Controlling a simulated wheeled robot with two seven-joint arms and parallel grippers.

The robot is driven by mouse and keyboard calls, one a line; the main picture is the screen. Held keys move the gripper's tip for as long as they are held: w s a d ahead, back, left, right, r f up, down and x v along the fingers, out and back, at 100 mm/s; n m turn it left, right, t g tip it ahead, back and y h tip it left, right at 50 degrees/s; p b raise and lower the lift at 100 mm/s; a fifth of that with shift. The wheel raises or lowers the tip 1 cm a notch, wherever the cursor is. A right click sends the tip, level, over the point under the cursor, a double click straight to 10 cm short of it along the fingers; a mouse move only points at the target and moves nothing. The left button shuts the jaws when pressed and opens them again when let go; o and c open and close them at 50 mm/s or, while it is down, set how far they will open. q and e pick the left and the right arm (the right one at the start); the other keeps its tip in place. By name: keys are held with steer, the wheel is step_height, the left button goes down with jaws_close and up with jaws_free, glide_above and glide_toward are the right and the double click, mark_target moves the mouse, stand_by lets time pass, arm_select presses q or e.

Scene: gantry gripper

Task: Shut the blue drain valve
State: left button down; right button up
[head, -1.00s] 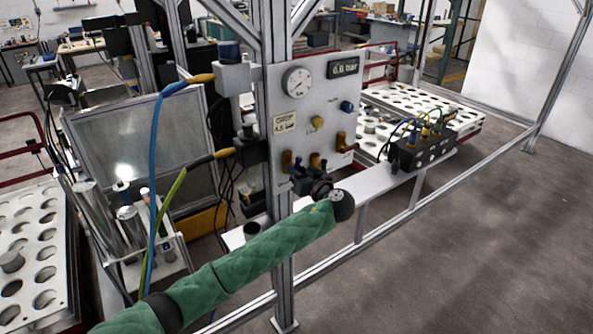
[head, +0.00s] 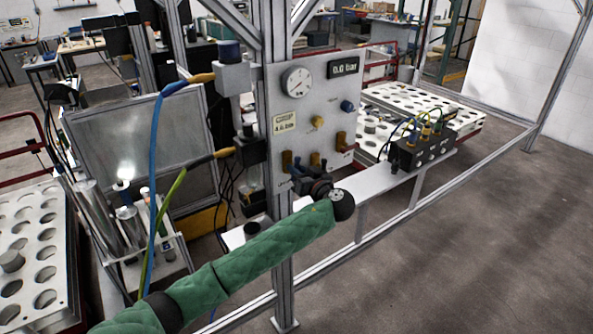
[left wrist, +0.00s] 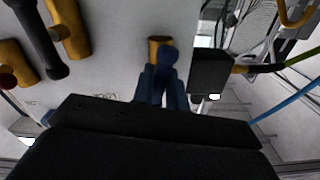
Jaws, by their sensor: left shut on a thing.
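The blue drain valve is the leftmost brass valve (head: 287,160) low on the grey panel in the head view. In the left wrist view its blue handle (left wrist: 168,57) stands out from a brass body (left wrist: 158,46). My left gripper (head: 300,182) is at this valve, at the end of my green-sleeved arm. In the left wrist view its dark blue fingers (left wrist: 162,88) are shut on the handle, one on each side. The fingers and the dark gripper body hide the handle's lower part. My right gripper is not in view.
Other brass valves (head: 315,159) sit close by to the right. The panel (head: 300,120) carries a gauge (head: 297,82) and a display (head: 343,67). A black block with hoses (head: 249,153) stands left of the valve. A frame post (head: 283,265) rises behind my forearm.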

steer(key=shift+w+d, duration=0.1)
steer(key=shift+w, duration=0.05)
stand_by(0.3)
arm_select(q)
steer(key=c, duration=1.1)
jaws_free()
steer(key=shift+c, duration=0.2)
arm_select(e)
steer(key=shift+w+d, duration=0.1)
arm_select(q)
steer(key=shift+s+d, duration=0.15)
steer(key=b+v, duration=0.4)
steer(key=v, duration=0.3)
steer(key=shift+s, duration=0.15)
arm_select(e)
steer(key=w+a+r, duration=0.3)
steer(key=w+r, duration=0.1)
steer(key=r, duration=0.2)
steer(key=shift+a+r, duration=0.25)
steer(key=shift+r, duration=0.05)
arm_select(q)
steer(key=shift+d, duration=0.15)
